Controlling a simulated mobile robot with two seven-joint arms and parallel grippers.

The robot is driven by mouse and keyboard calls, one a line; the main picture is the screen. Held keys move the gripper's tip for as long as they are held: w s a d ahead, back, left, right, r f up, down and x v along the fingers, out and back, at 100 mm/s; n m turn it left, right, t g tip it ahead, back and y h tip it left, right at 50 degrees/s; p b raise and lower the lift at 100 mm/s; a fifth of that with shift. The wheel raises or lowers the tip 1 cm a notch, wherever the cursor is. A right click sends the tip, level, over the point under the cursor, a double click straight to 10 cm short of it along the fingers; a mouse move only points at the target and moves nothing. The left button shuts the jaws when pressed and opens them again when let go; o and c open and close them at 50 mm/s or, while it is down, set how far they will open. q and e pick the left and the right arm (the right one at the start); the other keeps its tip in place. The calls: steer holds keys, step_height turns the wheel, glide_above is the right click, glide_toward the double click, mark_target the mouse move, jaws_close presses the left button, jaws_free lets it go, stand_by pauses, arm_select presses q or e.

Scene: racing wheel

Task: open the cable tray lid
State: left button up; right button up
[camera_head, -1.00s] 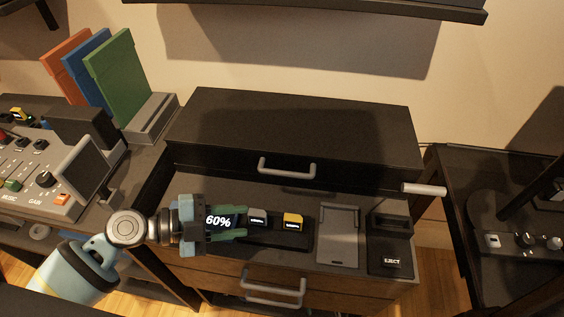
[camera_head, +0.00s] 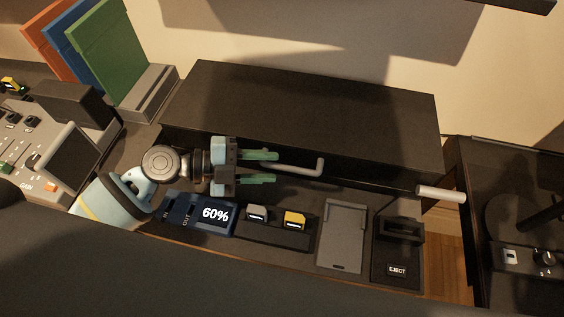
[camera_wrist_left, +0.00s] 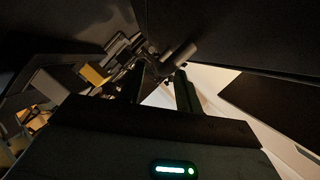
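The cable tray lid appears to be the long dark box top (camera_head: 310,105) at the back of the desk. A grey bar handle (camera_head: 305,169) is on its front face. My left gripper (camera_head: 276,167) is open, its two green fingers apart and pointing right at the handle's left part. The handle's left end is hidden by the fingers; I cannot tell whether they touch it. In the left wrist view the fingers (camera_wrist_left: 160,88) are apart, with a grey bar (camera_wrist_left: 178,58) just beyond them. The lid looks closed. My right gripper is not in view.
In front of the box are a 60% display (camera_head: 214,214), small grey and yellow blocks (camera_head: 294,219), a grey plate (camera_head: 342,235) and an EJECT unit (camera_head: 397,255). A pale rod (camera_head: 441,194) sticks out at right. Books (camera_head: 112,55) and a mixer (camera_head: 50,150) stand left.

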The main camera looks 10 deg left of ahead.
mark_target(274, 167)
arm_select(q)
steer(key=shift+p+x, duration=0.55)
steer(key=shift+x, duration=1.5)
jaws_close()
